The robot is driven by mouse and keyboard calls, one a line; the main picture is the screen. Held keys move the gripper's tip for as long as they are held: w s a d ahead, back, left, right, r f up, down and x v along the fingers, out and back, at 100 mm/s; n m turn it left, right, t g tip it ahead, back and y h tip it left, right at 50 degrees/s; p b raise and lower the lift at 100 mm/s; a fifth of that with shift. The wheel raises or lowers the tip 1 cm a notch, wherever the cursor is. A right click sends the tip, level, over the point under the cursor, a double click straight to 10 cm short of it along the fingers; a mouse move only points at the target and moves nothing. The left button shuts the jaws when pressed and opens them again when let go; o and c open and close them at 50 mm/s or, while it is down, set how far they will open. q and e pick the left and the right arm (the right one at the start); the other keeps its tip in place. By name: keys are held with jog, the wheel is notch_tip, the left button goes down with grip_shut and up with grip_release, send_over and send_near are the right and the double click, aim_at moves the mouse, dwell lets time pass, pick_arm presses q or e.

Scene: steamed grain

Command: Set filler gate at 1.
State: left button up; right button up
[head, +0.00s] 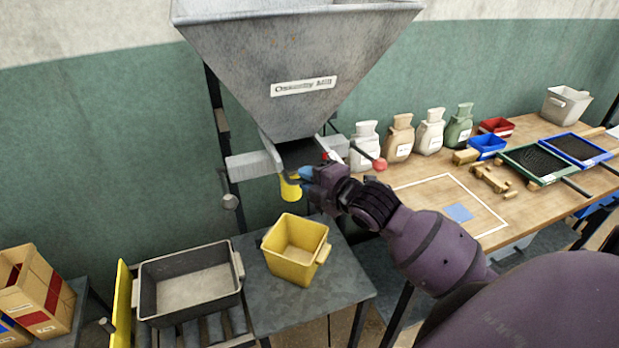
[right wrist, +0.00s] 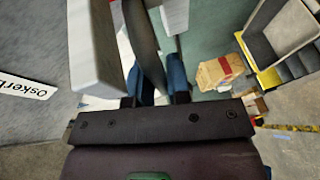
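The grey hopper (head: 300,60), labelled "Ossanby Mill", narrows down to a spout region above the bench. A yellow cylindrical part (head: 290,188) hangs under its mouth. A lever with a red ball knob (head: 380,164) sticks out to the right of the mouth. I cannot tell which part is the filler gate, and no gate number is readable. My right gripper (head: 308,174) is beside the yellow part, just right of it; contact is unclear. In the right wrist view its blue fingers (right wrist: 161,82) stand apart, with a dark curved strip (right wrist: 146,45) showing between or behind them. My left gripper is out of view.
A yellow bin (head: 293,262) stands on the grey stand below the mouth. A dark tray (head: 190,283) is left of it. Cartons (head: 35,290) are at far left. Sacks (head: 400,140), trays and a grey-white bin (head: 566,104) occupy the wooden table at right.

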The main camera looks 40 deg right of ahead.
grip_shut()
jog(key=shift+s+a, duration=0.25)
jog(key=shift+s, duration=0.85)
jog(key=shift+o, duration=1.1)
grip_release()
jog(key=shift+w, duration=0.15)
jog(key=shift+o, duration=1.3)
pick_arm(q)
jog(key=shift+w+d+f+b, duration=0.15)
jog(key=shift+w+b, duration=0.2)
jog(key=shift+b, duration=0.35)
pick_arm(e)
jog(key=v, duration=1.1)
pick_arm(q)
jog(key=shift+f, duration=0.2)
